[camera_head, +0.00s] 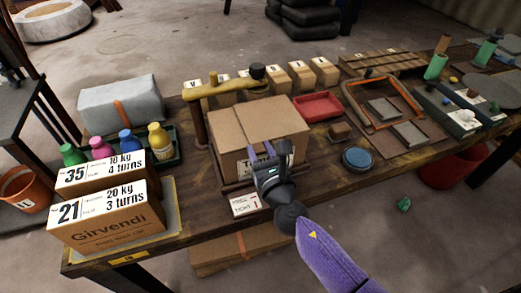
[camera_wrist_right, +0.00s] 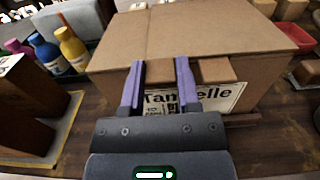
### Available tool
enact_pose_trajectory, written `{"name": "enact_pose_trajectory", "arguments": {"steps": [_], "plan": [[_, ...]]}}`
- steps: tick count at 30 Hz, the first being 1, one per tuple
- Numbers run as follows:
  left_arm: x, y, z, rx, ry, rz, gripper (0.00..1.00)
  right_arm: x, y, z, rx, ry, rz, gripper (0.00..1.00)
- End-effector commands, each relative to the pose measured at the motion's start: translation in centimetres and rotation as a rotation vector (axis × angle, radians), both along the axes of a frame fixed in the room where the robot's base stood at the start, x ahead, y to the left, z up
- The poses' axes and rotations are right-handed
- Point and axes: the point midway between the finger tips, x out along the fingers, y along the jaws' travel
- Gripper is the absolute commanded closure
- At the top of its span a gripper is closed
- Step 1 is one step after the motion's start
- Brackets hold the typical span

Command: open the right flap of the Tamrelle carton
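The Tamrelle carton (camera_head: 250,124) is a brown box on a wooden tray at the middle of the bench. Its top looks closed, with a seam across it. In the right wrist view the carton (camera_wrist_right: 190,32) fills the upper middle, its label partly hidden by my fingers. My right gripper (camera_head: 268,150) is at the carton's front side, by the label. In the wrist view its purple fingers (camera_wrist_right: 159,65) stand apart, with a brown tab or strip at the carton's front edge showing between and beside them. Whether they touch the carton I cannot tell. My left gripper is out of view.
A Girvendi carton (camera_head: 105,220) and another labelled box stand at the left, near several coloured bottles (camera_head: 158,140). A yellow bar (camera_head: 222,89) on a post is behind the carton. A red tray (camera_head: 318,106) and a blue round lid (camera_head: 358,159) lie to the right.

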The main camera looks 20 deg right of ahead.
Motion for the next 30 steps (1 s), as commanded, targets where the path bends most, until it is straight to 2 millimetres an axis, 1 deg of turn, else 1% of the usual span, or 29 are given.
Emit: {"name": "enact_pose_trajectory", "arguments": {"steps": [12,19,30], "plan": [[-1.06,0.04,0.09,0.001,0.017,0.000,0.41,-0.02,-0.01,-0.03,0.000,0.001,0.000,1.00],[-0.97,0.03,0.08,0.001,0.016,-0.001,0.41,-0.02,-0.01,-0.03,0.000,0.001,0.000,1.00],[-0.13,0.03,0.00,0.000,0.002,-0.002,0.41,-0.03,-0.01,-0.04,0.000,0.001,0.000,1.00]]}}
